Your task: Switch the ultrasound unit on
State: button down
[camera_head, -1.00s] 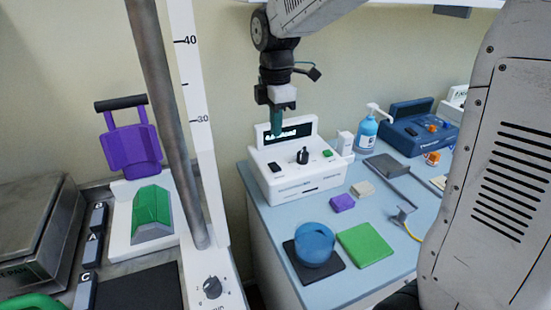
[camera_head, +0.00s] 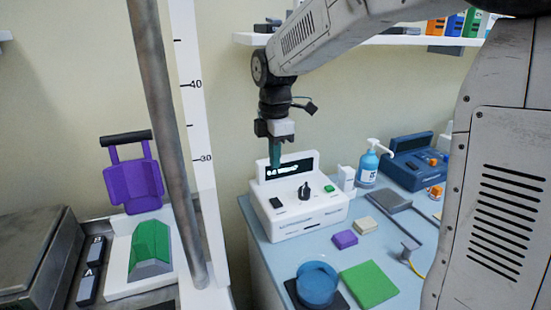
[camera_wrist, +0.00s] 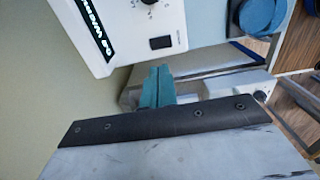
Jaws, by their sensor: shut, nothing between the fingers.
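A white unit (camera_head: 310,216) with a dark display, a black knob (camera_head: 304,191), a green button (camera_head: 329,188) and a black rocker switch (camera_head: 276,203) stands on the blue-topped table. I cannot read its label. My gripper (camera_head: 275,166) points down with its teal fingers shut and empty. In the head view it overlaps the display's left part, above the switch. In the wrist view the fingertips (camera_wrist: 157,84) appear below the unit's panel, apart from the switch (camera_wrist: 160,42). White lettering shows on the display (camera_wrist: 97,28); the knob is cut off at the top edge.
A pump bottle (camera_head: 368,164) and a blue unit (camera_head: 410,160) stand to the right. A purple block (camera_head: 345,239), a green pad (camera_head: 369,284) and a blue round container (camera_head: 317,284) lie in front. A metal post (camera_head: 166,150) rises at left.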

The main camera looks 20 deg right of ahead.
jog(key=shift+r, duration=0.1)
jog(key=s+d+m, duration=0.3)
jog(key=s+m, duration=1.4)
jog(key=s, duration=0.9)
jog(key=shift+s+d+r+t, duration=0.2)
jog(key=shift+r+t, duration=0.05)
jog(key=shift+t, duration=0.15)
jog(key=shift+s+d+m+t, duration=0.2)
jog(key=shift+s+m+t, duration=0.3)
jog(key=shift+s, duration=0.9)
